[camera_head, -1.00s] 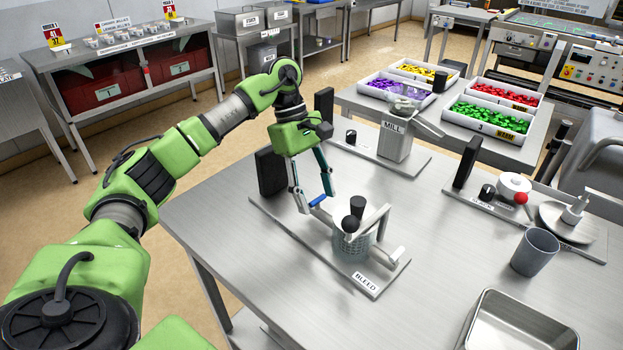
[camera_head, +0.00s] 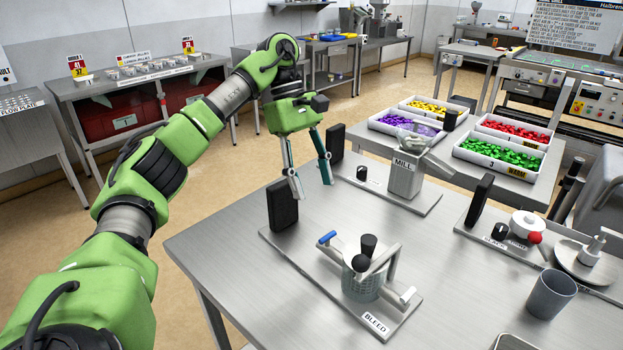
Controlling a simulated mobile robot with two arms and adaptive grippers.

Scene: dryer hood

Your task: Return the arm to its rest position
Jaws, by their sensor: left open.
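My left arm (camera_head: 160,165), green with black and grey joints, reaches in from the left. My left gripper (camera_head: 313,188) hangs from it with its fingers spread and nothing between them. It is in the air above and behind the bleed station (camera_head: 362,275), clear of the blue-tipped handle (camera_head: 328,238). The station has a perforated cup, black knobs and a "BLEED" label. A black upright block (camera_head: 282,204) stands at its back end, near the gripper in the picture. My right gripper is not in view.
The mill (camera_head: 404,178) stands behind on the steel table (camera_head: 230,248). A grey cup (camera_head: 551,294) and a plate device (camera_head: 585,262) are at the right. Trays of coloured pieces (camera_head: 510,145) sit on a farther table. The table's left part is bare.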

